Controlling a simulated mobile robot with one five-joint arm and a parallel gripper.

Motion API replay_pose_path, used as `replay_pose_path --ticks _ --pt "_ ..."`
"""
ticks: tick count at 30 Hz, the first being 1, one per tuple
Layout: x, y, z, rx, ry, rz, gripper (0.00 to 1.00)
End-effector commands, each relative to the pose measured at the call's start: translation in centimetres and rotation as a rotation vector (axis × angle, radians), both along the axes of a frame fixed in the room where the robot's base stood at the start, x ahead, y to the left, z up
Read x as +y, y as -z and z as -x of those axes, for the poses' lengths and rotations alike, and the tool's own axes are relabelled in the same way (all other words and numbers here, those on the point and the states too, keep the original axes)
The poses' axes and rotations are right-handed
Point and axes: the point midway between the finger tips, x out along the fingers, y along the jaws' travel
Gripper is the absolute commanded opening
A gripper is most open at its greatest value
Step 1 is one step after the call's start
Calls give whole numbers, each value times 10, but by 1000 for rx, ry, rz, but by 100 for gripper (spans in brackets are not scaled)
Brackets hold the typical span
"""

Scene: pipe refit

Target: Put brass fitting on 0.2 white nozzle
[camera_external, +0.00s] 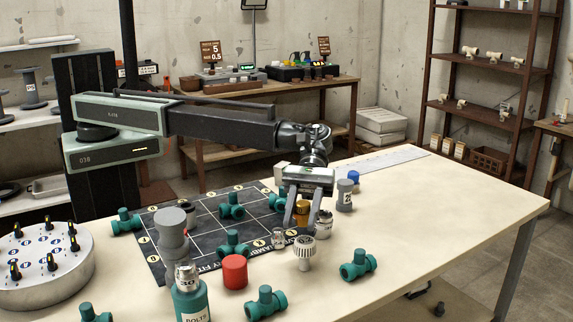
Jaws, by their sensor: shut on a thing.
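My gripper (301,219) points down over the right side of the dark mat. It is shut on the brass fitting (302,208), a small gold-coloured piece between the two fingers. A white nozzle (304,249) with a ribbed head stands on the table just in front of and below the gripper. The fitting appears apart from it, though the exact gap in depth is hard to tell. No size mark on the nozzle is readable. A silver ribbed piece (323,226) stands close to the right of the fingers, and a small silver piece (278,238) stands to the left.
Several green pipe tees, one (358,265) at front right, stand around the dark gridded mat (175,262). A red cylinder (235,271), grey cylinder (345,195) and bolts bottle (190,301) stand nearby. A round white rack (45,285) is at left. The table's right side is clear.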

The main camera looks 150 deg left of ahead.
Motion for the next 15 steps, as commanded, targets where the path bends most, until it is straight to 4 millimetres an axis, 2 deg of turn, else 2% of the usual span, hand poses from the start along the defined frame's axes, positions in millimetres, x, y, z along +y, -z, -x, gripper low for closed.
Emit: replay_pose_path --ticks 4,6,10,15 --pt "3 1 -9 0 0 0 0" --pt "3 19 -8 0 0 0 0" --pt "2 40 -7 0 0 0 0" --pt "3 36 -7 0 0 0 0"
